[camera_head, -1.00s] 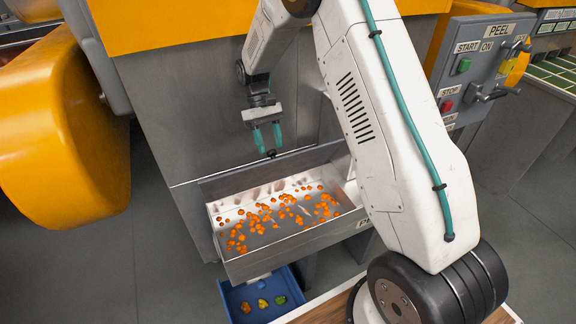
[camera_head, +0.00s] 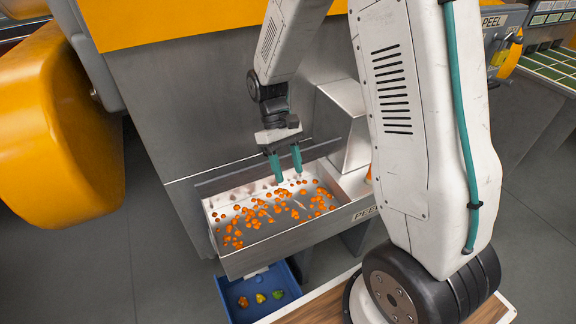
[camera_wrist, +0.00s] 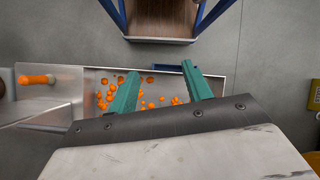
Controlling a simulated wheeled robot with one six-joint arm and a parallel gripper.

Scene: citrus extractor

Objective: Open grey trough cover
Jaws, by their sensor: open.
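The steel trough (camera_head: 285,240) holds many small orange pieces and stands at the foot of the grey machine. The grey trough cover (camera_head: 225,183) shows as a dark narrow panel along the trough's back edge, raised, with the trough interior exposed. My gripper (camera_head: 288,180) is open and empty, its two teal fingers pointing down over the back part of the trough, in front of the cover. In the wrist view my gripper (camera_wrist: 160,85) shows its fingers spread above the trough (camera_wrist: 223,88); I cannot make out the cover there.
A blue tray (camera_head: 238,312) with a few coloured pieces lies below the trough. The PEEL control panel (camera_head: 497,40) is at upper right.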

